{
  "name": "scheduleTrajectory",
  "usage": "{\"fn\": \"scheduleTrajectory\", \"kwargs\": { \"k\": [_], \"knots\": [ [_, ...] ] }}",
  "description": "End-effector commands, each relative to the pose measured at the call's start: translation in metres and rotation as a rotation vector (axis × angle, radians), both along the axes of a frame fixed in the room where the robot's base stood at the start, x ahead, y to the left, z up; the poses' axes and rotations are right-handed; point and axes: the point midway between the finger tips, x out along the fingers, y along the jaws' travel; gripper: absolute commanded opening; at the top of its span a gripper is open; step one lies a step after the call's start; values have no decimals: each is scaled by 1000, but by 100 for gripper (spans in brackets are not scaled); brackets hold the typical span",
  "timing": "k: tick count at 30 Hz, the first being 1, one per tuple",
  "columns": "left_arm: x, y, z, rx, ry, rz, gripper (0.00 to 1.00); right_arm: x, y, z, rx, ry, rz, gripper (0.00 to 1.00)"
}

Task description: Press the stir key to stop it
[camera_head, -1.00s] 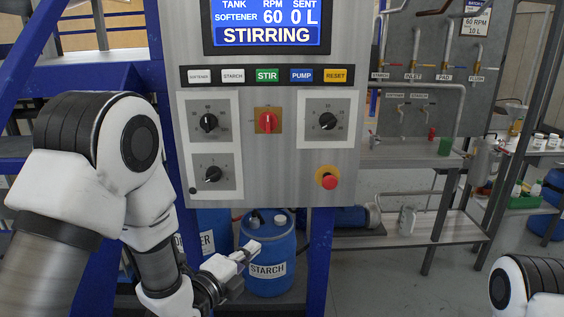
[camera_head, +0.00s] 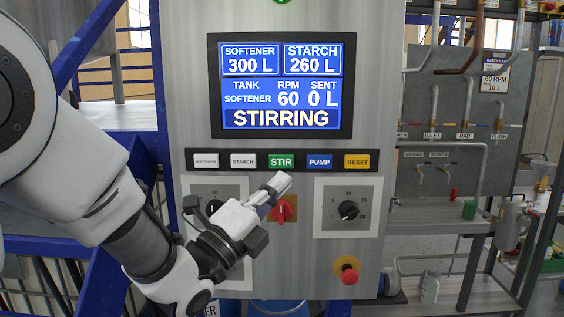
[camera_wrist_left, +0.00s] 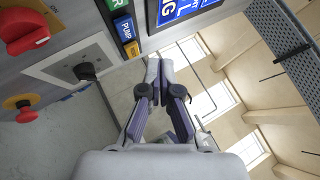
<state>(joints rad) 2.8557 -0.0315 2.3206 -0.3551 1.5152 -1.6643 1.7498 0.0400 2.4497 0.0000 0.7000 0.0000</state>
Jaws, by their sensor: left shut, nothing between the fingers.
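The green STIR key (camera_head: 281,161) sits in the middle of the key row on the grey control panel, below the screen. The screen (camera_head: 281,85) reads STIRRING, 60 RPM and 0 L sent. My left gripper (camera_head: 283,183) is shut and empty, its tips just below the STIR key in the head view. I cannot tell how far they stand off the panel. In the left wrist view the closed fingertips (camera_wrist_left: 160,66) appear near the blue PUMP key (camera_wrist_left: 124,29), with the yellow RESET key (camera_wrist_left: 132,49) beside it. My right gripper is out of view.
The red selector knob (camera_head: 284,211) is right below the left fingertips. A black dial (camera_head: 348,210) and a red emergency button (camera_head: 348,274) lie to the right. White SOFTENER and STARCH keys (camera_head: 243,161) are left of STIR. A bench with pipes (camera_head: 455,215) stands farther right.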

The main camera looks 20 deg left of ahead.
Motion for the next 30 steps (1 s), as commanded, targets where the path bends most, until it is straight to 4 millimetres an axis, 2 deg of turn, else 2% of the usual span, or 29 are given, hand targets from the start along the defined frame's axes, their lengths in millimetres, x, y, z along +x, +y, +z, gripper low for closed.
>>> {"fn": "scheduleTrajectory", "kwargs": {
  "k": [7, 17, 19, 24, 30],
  "knots": [
    [13, 3, 3, -1, 2, -1, 0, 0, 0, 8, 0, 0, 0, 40],
    [59, 17, 3, -1, 2, 1, 0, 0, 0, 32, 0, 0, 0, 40],
    [67, 19, -2, -1, -1, 1, 0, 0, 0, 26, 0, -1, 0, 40],
    [82, 24, -1, -1, 0, 0, 0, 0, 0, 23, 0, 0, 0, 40],
    [85, 24, 0, 0, 0, 0, 0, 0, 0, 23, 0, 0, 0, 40]
  ]
}}
